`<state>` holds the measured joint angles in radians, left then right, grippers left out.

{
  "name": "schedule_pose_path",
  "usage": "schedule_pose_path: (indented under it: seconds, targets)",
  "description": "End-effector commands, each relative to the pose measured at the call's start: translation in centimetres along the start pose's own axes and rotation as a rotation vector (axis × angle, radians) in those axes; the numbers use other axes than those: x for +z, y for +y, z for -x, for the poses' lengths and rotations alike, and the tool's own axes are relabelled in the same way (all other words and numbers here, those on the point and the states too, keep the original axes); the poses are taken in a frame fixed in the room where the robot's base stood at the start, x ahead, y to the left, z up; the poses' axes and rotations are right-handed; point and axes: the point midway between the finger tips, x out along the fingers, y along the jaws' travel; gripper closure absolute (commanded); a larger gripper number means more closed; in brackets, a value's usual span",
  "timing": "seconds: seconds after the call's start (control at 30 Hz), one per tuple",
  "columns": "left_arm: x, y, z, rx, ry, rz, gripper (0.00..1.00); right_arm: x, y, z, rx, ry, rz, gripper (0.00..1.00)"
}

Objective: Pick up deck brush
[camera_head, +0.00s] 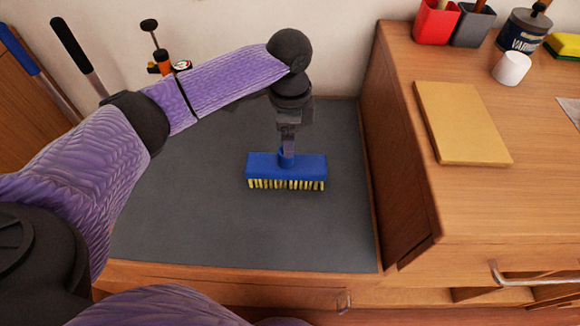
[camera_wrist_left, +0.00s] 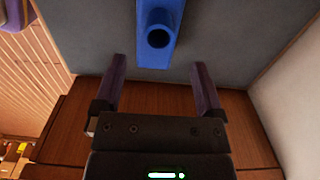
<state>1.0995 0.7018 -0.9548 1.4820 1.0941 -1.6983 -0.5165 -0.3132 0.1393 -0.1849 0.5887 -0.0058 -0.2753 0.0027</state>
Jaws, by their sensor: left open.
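The deck brush (camera_head: 263,166) has a blue block with a short blue socket on top and pale yellow bristles. It sits bristles down on the dark grey surface (camera_head: 190,220), right of the middle. My left gripper (camera_head: 288,146) hangs over the brush at its socket, in the head view. In the left wrist view the brush (camera_wrist_left: 153,55) shows its dark round socket opening between and just beyond the open fingers (camera_wrist_left: 158,72). The fingers stand on either side with gaps and nothing held. My right gripper is not in view.
A raised wooden cabinet (camera_head: 405,180) walls the right side of the grey surface. On it are a tan board (camera_head: 463,122), a white cup (camera_head: 511,67) and a dark varnish tin (camera_head: 523,32). Long-handled tools (camera_head: 78,55) stand at the back left. The grey surface left of the brush is clear.

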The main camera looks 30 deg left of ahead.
Motion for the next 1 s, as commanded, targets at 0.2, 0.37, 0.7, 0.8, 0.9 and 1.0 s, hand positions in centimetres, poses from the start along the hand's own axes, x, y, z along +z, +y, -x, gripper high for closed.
schedule_pose_path:
  seconds: [0.2, 0.37, 0.7, 0.8, 0.9, 1.0]
  targets:
    - [0.8, 0.2, -4.7, 0.004, -0.004, 0.000, 0.10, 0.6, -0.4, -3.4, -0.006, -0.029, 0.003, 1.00]
    - [0.8, 0.2, -6.2, 0.000, -0.002, 0.000, 0.10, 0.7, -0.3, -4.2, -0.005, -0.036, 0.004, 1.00]
    - [0.8, 0.2, -5.8, -0.003, 0.000, 0.000, 0.53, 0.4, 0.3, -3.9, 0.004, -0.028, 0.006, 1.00]
    - [0.8, 0.2, -5.8, -0.002, 0.000, -0.001, 0.74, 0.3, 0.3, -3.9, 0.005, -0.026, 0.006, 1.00]
    - [0.8, 0.2, -5.8, -0.002, 0.000, -0.001, 0.95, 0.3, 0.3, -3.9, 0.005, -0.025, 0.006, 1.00]
    - [0.7, 0.2, -5.8, -0.002, 0.000, -0.001, 1.00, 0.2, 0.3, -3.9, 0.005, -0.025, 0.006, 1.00]
